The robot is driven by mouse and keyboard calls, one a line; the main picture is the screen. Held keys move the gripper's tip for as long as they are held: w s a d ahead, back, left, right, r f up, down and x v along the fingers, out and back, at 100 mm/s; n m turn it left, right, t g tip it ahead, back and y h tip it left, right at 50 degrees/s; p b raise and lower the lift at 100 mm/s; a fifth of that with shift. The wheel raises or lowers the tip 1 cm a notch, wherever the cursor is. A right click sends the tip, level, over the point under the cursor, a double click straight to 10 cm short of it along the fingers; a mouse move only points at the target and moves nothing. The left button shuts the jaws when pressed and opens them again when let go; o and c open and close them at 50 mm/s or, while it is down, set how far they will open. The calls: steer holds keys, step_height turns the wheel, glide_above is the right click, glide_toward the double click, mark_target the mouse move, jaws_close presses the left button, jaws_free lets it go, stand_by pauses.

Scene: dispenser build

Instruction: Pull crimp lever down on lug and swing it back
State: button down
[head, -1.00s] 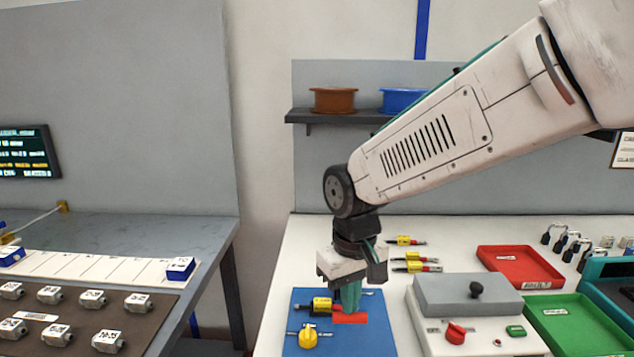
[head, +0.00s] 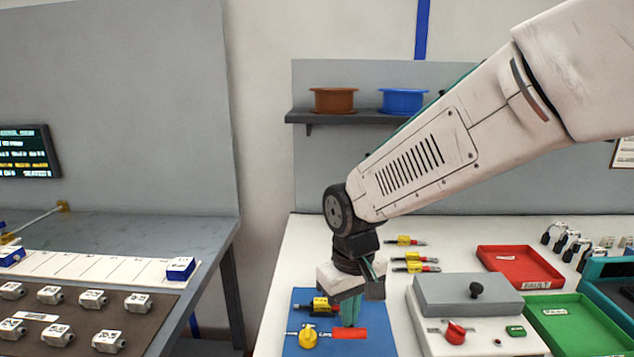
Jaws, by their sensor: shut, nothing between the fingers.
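On the blue mat (head: 300,349) a red lever (head: 351,334) lies roughly level, pointing right. A yellow and black piece (head: 319,304) and a yellow knob-like part (head: 309,340) sit on the mat to its left. I cannot tell which of these is the lug; part of the mat is hidden by the wrist. My gripper (head: 348,322) points straight down with shut, empty green fingers. The fingertips are close above the left part of the red lever; I cannot tell whether they touch it.
A grey box (head: 467,292) with a red knob stands right of the mat. A red tray (head: 519,265) and a green tray (head: 575,322) lie farther right. Several yellow and black pieces (head: 415,267) lie behind the mat.

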steer(key=shift+f, duration=1.05)
step_height(320, 180, up, 9)
stand_by(0.6)
steer(key=s+d+r+m, duration=0.1)
steer(key=s+d+m, duration=0.1)
steer(key=s+d, duration=0.7)
steer(key=s+d+r+m+t, duration=0.1)
steer(key=s+d+r+m, duration=0.1)
steer(key=s+d, duration=0.8)
steer(key=shift+s+d+m, duration=0.25)
steer(key=shift+d+m, duration=0.55)
steer(key=shift+d, duration=0.1)
